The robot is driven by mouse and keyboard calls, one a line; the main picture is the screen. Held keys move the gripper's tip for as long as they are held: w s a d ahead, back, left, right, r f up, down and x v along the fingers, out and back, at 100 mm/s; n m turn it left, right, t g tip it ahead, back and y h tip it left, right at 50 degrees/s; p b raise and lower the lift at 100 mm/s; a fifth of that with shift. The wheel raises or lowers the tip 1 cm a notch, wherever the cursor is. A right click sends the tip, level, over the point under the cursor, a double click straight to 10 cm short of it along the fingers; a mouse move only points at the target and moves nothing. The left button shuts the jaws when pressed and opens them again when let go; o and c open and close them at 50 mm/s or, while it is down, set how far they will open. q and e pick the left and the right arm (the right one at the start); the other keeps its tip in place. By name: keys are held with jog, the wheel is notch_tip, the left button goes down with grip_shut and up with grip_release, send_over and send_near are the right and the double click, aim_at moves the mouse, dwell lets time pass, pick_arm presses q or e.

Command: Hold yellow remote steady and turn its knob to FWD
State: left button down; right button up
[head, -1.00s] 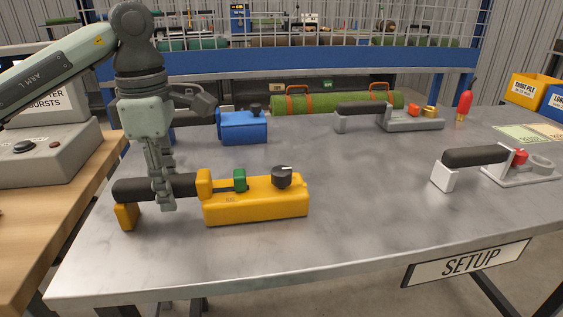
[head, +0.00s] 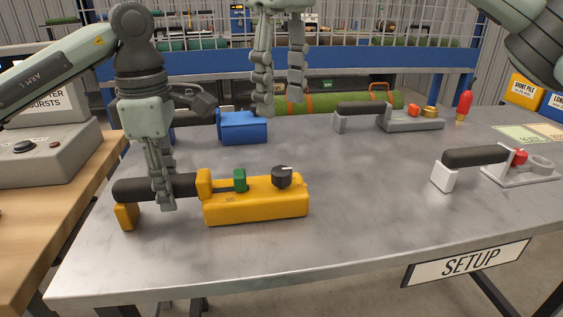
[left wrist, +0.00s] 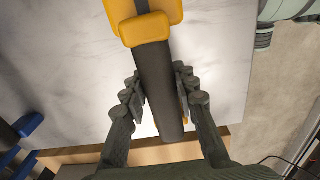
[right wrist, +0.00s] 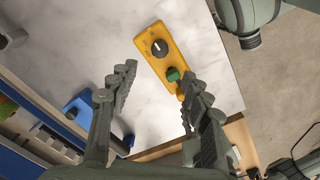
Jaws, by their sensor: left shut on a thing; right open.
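The yellow remote (head: 255,203) lies on the metal table, with a black grip on its left end, a green switch (head: 240,180) and a black knob (head: 281,177) on top. My left gripper (head: 164,205) is shut on the black grip; the left wrist view shows its fingers on both sides of the grip (left wrist: 158,85). My right gripper (head: 279,108) is open and empty, above the table behind the remote. In the right wrist view the knob (right wrist: 159,48) has a white pointer line, and the remote lies beyond the fingers (right wrist: 155,105). The knob's labels are too small to read.
A blue remote (head: 243,128) stands behind, left of a green roll (head: 330,103) with orange straps. A grey handled device (head: 415,120), a white one (head: 520,172) and a red bottle (head: 464,106) are at the right. The table's middle is clear.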

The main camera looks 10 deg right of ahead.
aim_at(282, 169)
pick_arm(q)
jog(key=shift+f, duration=0.15)
pick_arm(e)
notch_tip(282, 169, down, 12)
jog(key=shift+r, duration=0.1)
dwell(0.3)
grip_shut()
jog(key=shift+n, duration=0.4)
jog(key=n, duration=0.3)
jog(key=shift+n, duration=2.5)
